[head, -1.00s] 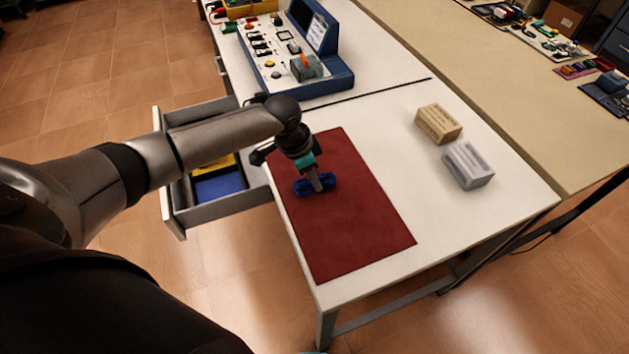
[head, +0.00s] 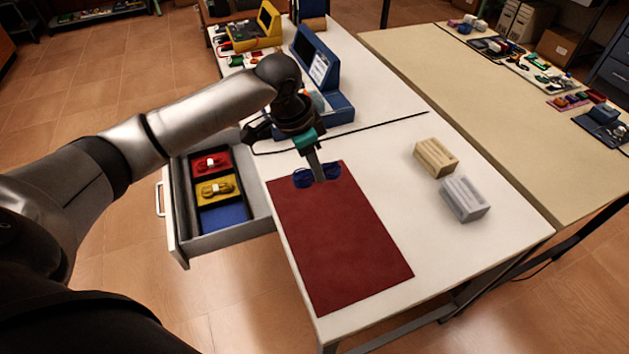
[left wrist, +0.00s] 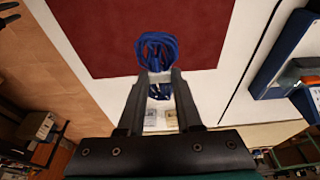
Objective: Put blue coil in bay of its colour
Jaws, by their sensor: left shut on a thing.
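A blue coil (head: 302,178) is held in my left gripper (head: 318,176) at the far end of the dark red mat (head: 345,240). In the left wrist view, the blue coil (left wrist: 157,52) sits between the fingertips of my left gripper (left wrist: 160,82), which are shut on it. I cannot tell how high it is above the mat. An open drawer (head: 228,237) on the left has a red bay with a red coil (head: 208,163), a yellow bay with a yellow coil (head: 216,189), and an empty blue bay (head: 223,217).
A tan block (head: 436,157) and a grey block (head: 465,199) stand right of the mat on the white table (head: 385,150). A blue console (head: 338,108) stands behind the gripper. A black cable (head: 385,121) crosses the table.

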